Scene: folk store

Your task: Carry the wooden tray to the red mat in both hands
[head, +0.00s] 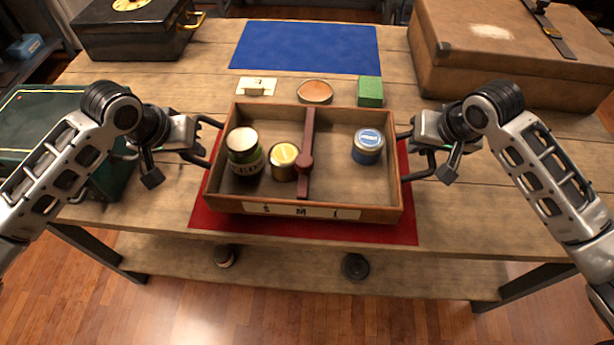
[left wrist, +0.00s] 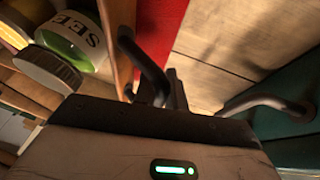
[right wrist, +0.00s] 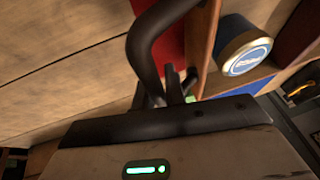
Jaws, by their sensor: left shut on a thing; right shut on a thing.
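The wooden tray (head: 304,203) is over the red mat (head: 300,228), whose edges show in front and at both sides. I cannot tell whether the tray touches the mat.
A blue mat (head: 306,46) lies farther back. A brown suitcase (head: 500,60) stands back right, a black case (head: 130,30) back left, a green case (head: 50,115) at left.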

